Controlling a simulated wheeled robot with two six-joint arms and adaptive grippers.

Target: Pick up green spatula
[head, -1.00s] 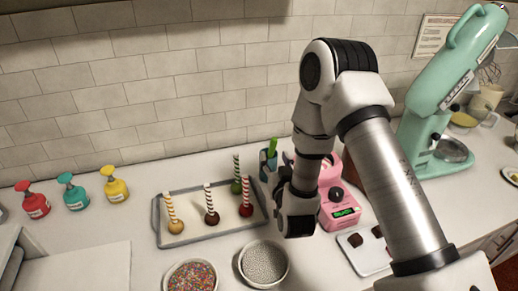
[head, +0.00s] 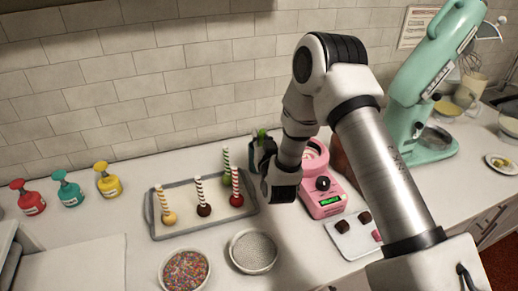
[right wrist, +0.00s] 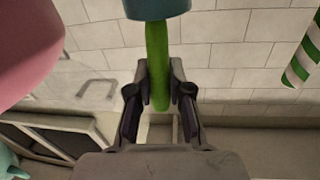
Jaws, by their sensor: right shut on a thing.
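The green spatula (head: 261,135) stands upright in a teal holder (right wrist: 157,8) behind the tray; in the head view only its top end shows. In the right wrist view the green handle (right wrist: 157,60) runs between the two dark fingers of my right gripper (right wrist: 158,108). My right gripper (head: 267,150) is shut on the handle, and the holder is close to the fingers. The spatula's lower part is hidden inside the holder. My left gripper is not in view.
A grey tray (head: 182,234) with several striped-stick cake pops stands left of the gripper. Bowls of sprinkles (head: 186,270) and silver beads (head: 253,251) are in front. A teal mixer (head: 430,90) stands farther right.

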